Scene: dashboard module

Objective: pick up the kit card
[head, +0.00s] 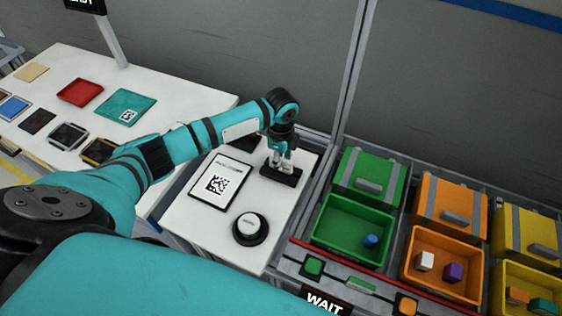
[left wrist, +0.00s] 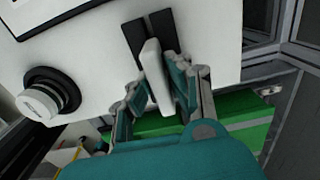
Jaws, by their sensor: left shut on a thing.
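The kit card (left wrist: 153,70) is a white slab, seen nearly edge-on between my fingers in the left wrist view. It stands at a black slotted holder (left wrist: 161,24) on a white table; the holder also shows in the head view (head: 281,175). My left gripper (head: 283,160) points down over the holder and is shut on the card. Its two fingers (left wrist: 160,85) flank the card in the left wrist view. I cannot tell whether the card's lower edge still sits in the slot. My right gripper is not in view.
A printed sheet with a square code (head: 221,181) and a round black button with a white top (head: 250,226) are on the same table. Green (head: 352,225), orange (head: 443,264) and yellow bins stand to the right. A teal tray (head: 126,107) lies on the left table.

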